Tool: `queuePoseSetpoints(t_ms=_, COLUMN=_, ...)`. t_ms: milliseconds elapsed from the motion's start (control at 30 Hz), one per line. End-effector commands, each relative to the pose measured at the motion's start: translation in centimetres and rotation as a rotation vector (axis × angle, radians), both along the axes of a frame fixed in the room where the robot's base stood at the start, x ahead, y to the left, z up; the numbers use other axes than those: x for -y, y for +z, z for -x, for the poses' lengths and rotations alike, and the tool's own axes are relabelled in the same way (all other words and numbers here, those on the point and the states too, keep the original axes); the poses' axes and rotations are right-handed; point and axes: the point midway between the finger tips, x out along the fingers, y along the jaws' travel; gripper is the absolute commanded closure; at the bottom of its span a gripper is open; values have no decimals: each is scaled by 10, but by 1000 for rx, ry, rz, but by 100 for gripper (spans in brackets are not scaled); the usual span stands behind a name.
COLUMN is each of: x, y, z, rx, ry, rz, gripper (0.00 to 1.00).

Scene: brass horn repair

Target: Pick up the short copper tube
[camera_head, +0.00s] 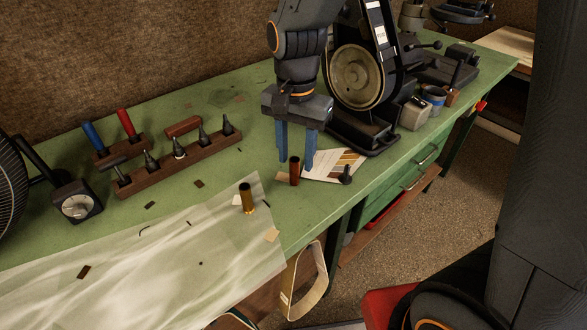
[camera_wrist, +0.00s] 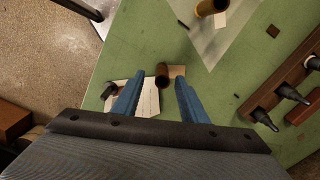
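The short copper tube (camera_head: 294,172), reddish brown with a dark open top, stands upright on the green bench. My gripper (camera_head: 297,165) points down over it with its two blue fingers apart and nothing held. I cannot tell whether the fingertips reach below the tube's rim. A brass-coloured tube (camera_head: 248,199) stands separately to the left in the head view; it also shows in the wrist view (camera_wrist: 210,7).
A wooden rack (camera_head: 180,165) of dark tools stands left. A machine with a round brass-toned disc (camera_head: 355,78) stands close behind right. The bench's front edge is near.

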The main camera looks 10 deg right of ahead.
Motion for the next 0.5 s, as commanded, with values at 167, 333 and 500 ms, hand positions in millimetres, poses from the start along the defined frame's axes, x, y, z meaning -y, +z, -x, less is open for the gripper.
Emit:
queuePoseSetpoints(t_ms=167, x=-2, y=-19, z=-1, rx=-5, ry=1, rz=2, gripper=61)
queuePoseSetpoints(t_ms=333, x=-4, y=-39, z=-2, rx=-3, ry=3, rz=1, gripper=61)
queuePoseSetpoints(t_ms=500, x=-4, y=-49, z=-2, rx=0, ry=5, rz=0, gripper=61)
